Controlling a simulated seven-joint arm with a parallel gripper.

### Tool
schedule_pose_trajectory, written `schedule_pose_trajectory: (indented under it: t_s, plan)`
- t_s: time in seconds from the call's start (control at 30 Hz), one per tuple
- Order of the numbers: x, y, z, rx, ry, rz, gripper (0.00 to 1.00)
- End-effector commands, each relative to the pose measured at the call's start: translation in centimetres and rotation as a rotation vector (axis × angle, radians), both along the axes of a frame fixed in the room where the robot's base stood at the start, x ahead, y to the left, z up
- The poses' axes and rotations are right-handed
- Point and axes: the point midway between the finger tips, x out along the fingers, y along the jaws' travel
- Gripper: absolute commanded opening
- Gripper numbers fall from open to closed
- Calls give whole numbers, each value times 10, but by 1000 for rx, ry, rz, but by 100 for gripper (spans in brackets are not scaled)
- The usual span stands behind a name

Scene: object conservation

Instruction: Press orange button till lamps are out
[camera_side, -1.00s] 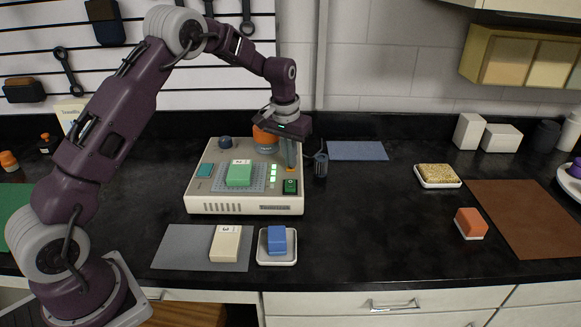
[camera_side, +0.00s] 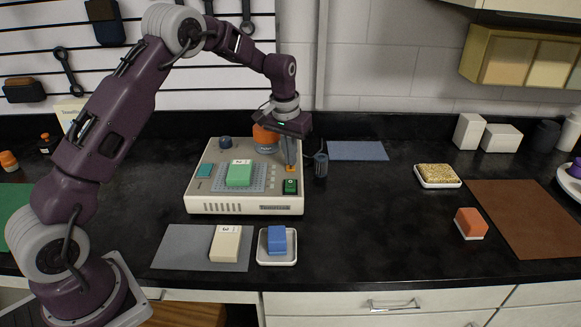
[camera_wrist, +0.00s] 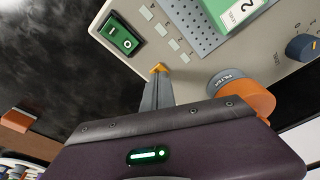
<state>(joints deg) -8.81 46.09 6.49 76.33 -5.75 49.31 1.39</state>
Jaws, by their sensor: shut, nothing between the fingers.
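The beige machine (camera_side: 245,207) stands on the black counter. Its orange button (camera_side: 291,168) is at the right of the top, and it also shows in the wrist view (camera_wrist: 158,68). My gripper (camera_side: 290,163) is shut and empty, pointing down with its fingertips at the orange button; they appear to touch it, and they partly hide it. In the wrist view the fingertips (camera_wrist: 156,80) meet the button's edge. The column of several lamps (camera_side: 272,178) is pale and unlit, also in the wrist view (camera_wrist: 160,29).
A green block (camera_side: 239,174) sits on the machine's perforated plate. A green switch (camera_side: 290,186) is in front of the button, and an orange cylinder (camera_side: 264,140) is behind. A cream block (camera_side: 226,244) and a blue block (camera_side: 277,240) lie in front.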

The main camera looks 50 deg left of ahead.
Motion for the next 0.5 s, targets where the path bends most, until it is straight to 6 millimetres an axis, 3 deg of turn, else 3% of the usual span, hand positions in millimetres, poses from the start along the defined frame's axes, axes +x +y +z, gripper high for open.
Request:
schedule_pose_trajectory:
  t_s: [0.5]
  plan:
    - [0, 0, 54, 1, -2, 0, 0]
